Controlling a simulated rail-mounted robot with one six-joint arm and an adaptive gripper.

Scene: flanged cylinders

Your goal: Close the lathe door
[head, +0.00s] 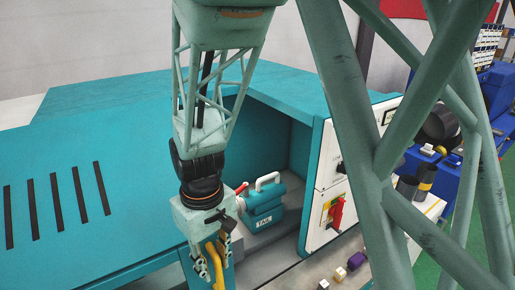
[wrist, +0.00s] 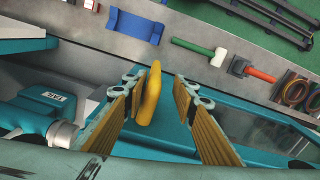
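A yellow handle (wrist: 149,95) rises from a teal panel, apparently the door (wrist: 165,138). My gripper (wrist: 158,84) is open, with ribbed fingers on both sides of the handle and visible gaps. In the head view, my gripper (head: 208,255) points down at the handle; the door's full outline is hidden there.
A white control panel (head: 325,220) with a red switch stands right of the opening. A grey surface in the wrist view holds a blue holder (wrist: 135,26), a white-headed mallet (wrist: 205,50) and a red-handled tool (wrist: 252,70). Blue equipment (head: 495,90) stands far right.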

